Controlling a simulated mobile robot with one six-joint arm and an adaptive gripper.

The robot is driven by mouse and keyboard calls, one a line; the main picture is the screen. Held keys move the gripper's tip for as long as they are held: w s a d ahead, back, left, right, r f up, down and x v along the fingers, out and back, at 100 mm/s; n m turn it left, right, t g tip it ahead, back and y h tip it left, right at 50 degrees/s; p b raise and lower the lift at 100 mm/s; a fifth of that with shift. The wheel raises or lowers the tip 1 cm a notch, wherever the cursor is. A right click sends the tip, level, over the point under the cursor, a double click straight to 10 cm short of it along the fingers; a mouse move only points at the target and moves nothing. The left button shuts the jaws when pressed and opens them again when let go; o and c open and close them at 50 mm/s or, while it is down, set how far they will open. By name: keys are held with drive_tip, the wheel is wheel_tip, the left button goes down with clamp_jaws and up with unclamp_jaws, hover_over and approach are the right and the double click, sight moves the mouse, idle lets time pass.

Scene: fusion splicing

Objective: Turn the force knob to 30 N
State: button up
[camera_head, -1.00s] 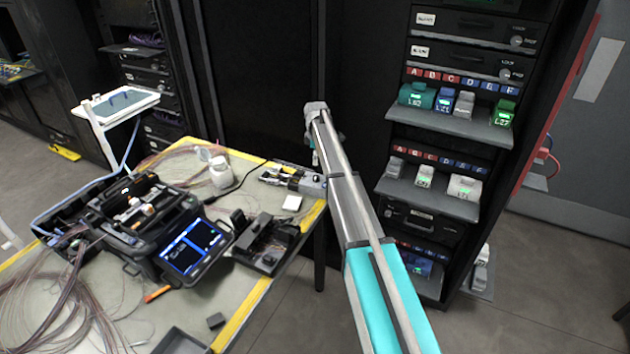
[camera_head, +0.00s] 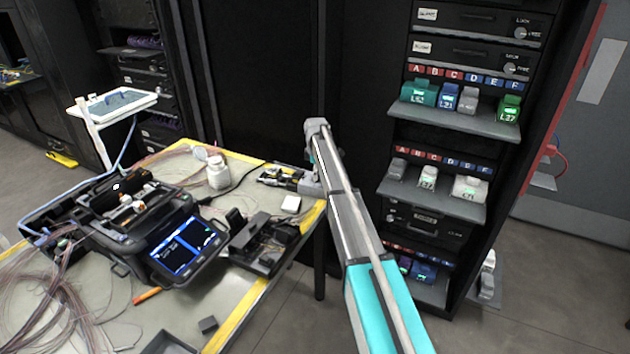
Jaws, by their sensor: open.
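A small black-and-grey device (camera_head: 281,178) sits at the far right corner of the work table. No force knob or scale can be made out on it at this size. My arm reaches away from the camera to this corner. My gripper (camera_head: 311,160) hangs below the wrist, small and mostly hidden, just above or beside the right end of the device. It is open, and I see nothing held. Whether it touches the device cannot be told.
A fusion splicer with a lit blue screen (camera_head: 187,247) stands on the table (camera_head: 232,322). A white jar (camera_head: 218,174), a white block (camera_head: 291,204), a black holder (camera_head: 262,243) and loose fibres lie around it. A rack with labelled shelves (camera_head: 463,118) stands right of my arm.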

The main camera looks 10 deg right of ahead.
drive_tip(key=shift+f+b, duration=0.4)
drive_tip(key=shift+f, duration=0.25)
drive_tip(key=shift+c, duration=0.3)
clamp_jaws()
drive_tip(key=shift+a, duration=0.15)
